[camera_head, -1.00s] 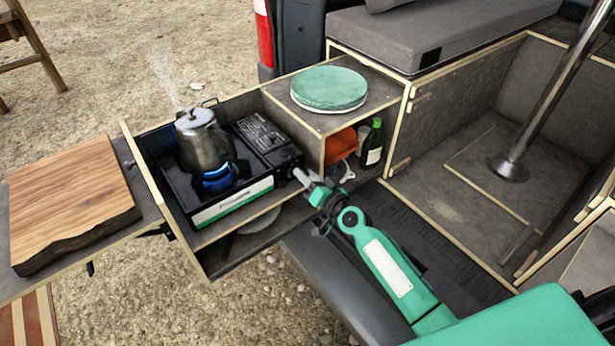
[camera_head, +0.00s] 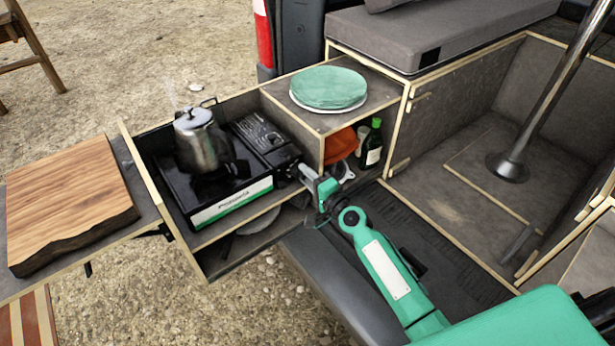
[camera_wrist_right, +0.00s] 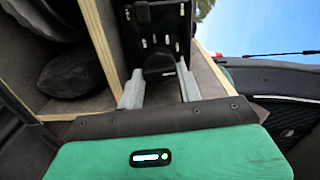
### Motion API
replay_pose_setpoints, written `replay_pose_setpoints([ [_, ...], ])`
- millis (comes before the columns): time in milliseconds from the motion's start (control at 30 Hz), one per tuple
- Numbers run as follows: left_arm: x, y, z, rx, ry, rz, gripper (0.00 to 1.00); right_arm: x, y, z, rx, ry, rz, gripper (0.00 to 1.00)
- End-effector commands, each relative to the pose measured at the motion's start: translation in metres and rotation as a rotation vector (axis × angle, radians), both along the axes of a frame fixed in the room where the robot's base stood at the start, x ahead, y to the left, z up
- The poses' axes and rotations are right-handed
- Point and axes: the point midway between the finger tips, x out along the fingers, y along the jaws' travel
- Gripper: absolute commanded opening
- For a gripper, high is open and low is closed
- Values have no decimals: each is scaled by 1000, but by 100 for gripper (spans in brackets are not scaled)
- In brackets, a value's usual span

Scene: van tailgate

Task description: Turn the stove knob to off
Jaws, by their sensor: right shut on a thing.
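The camp stove (camera_head: 232,201) sits in the pulled-out drawer, black with a white and green front. A metal kettle (camera_head: 202,143) stands on its burner, and no flame shows under it. My right gripper (camera_head: 303,171) is at the stove's right end. In the right wrist view its two grey fingers (camera_wrist_right: 160,72) reach the stove's dark end (camera_wrist_right: 158,50) and are shut on the knob there. The knob is mostly hidden between the fingers, so its angle cannot be read. My left gripper is not in view.
A wooden cutting board (camera_head: 65,210) lies on the side shelf at left. Green-topped plates (camera_head: 328,88) sit on the cabinet above an orange item (camera_head: 340,146) and a green bottle (camera_head: 372,143). A metal pole (camera_head: 540,95) stands at right.

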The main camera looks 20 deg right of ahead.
Motion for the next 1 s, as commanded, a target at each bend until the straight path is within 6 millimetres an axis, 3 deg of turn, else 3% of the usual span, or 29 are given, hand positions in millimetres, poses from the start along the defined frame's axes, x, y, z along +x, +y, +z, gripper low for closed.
replay_pose_setpoints([
  [767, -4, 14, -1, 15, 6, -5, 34, 0, 0, -2, 98, 38, -1, 13],
  [800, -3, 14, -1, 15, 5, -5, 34, 0, 0, -2, 98, 38, -1, 42],
  [900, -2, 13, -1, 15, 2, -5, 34, 0, 0, -1, 98, 37, -1, 57],
  [1000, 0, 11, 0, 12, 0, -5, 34, 0, 0, -1, 97, 36, 0, 57],
])
